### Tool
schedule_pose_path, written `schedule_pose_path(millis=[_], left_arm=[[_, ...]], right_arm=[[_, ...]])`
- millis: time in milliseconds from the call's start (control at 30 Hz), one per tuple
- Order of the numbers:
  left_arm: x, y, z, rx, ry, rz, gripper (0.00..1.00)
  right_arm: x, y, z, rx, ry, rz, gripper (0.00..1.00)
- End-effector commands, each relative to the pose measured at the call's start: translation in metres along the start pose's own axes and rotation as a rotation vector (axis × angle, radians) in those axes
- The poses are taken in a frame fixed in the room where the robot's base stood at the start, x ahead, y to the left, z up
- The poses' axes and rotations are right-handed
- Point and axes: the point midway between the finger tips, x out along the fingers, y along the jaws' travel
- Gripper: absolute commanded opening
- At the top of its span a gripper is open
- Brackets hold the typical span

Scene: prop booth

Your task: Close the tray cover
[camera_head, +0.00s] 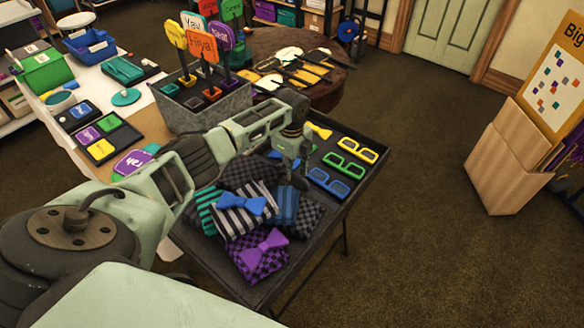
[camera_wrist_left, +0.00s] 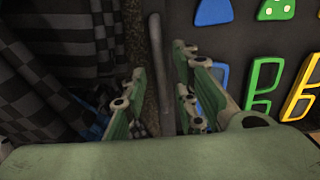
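A dark, shallow tray (camera_head: 335,205) on thin legs holds folded patterned cloths, bow ties and coloured glasses frames. My left gripper (camera_head: 290,178) is over the tray, between the cloths and the glasses, pointing down. In the left wrist view its two fingers (camera_wrist_left: 162,105) are apart, with a thin dark upright bar (camera_wrist_left: 156,50) showing between them. I cannot tell whether the fingers touch the bar. I cannot make out a separate tray cover, and my arm hides part of the tray. My right gripper is not in view.
A grey box (camera_head: 205,108) of word signs stands behind my arm. A wooden sign holder (camera_head: 508,165) stands at right; the carpet between is clear.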

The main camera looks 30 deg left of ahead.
Motion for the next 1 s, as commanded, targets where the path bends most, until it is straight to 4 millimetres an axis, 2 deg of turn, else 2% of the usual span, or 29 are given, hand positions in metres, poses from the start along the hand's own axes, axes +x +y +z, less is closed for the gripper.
schedule_pose_path(millis=[67,367,1000], left_arm=[[-0.0001,0.0,-0.0001,0.0,0.0,0.0,0.25],[-0.0005,0.0001,0.0,0.0,0.0,0.0,0.0],[-0.001,0.0003,0.0,0.0,0.001,0.001,0.0]], right_arm=[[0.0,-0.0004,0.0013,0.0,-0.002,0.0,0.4],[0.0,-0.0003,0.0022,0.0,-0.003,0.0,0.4],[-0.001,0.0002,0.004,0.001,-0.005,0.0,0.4]])
